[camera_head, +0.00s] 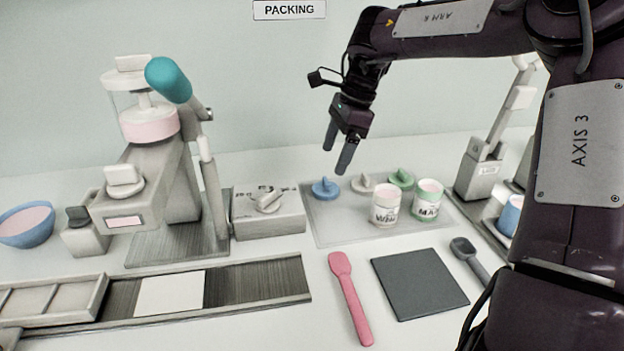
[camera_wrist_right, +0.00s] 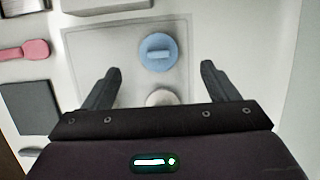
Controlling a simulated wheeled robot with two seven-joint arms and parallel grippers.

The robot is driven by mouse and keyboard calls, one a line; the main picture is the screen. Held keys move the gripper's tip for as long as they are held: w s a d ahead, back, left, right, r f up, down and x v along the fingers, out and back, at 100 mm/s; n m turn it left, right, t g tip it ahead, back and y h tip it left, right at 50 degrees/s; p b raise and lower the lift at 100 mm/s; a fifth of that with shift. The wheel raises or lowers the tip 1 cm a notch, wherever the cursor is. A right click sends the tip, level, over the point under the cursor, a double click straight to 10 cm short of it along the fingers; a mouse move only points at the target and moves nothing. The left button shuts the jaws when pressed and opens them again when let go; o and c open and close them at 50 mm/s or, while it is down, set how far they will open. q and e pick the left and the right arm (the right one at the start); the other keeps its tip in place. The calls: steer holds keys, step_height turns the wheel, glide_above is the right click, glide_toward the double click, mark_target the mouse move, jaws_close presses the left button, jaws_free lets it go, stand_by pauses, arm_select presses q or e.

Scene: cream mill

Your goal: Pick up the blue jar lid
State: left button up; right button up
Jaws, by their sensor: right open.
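The blue jar lid (camera_head: 326,188) is a round disc with an upright grip tab. It lies at the left end of the row of lids on the grey tray (camera_head: 322,229). In the right wrist view the blue lid (camera_wrist_right: 160,52) lies ahead of the fingertips, near the middle between them. My right gripper (camera_head: 338,154) is open and empty, pointing down above the blue lid and apart from it. Its two fingers (camera_wrist_right: 161,70) also show in the wrist view. My left gripper is not in view.
A cream lid (camera_head: 362,184) and a green lid (camera_head: 401,180) lie right of the blue lid. Two labelled jars (camera_head: 385,206) (camera_head: 427,200) stand in front. A pink spatula (camera_head: 350,297) and dark square mat (camera_head: 419,283) lie nearer. A grey switch box (camera_head: 268,216) stands left.

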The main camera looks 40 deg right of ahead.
mark_target(326, 186)
steer(key=shift+s+a+f, duration=0.15)
steer(key=shift+f, duration=0.3)
steer(key=shift+s+a+f, duration=0.1)
steer(key=shift+s+f, duration=0.05)
steer(key=shift+f, duration=0.3)
steer(key=x, duration=0.5)
steer(key=shift+w+d+f, duration=0.1)
steer(key=shift+w+f, duration=0.05)
steer(key=shift+w, duration=0.05)
steer(key=shift+c, duration=0.3)
steer(key=c, duration=1)
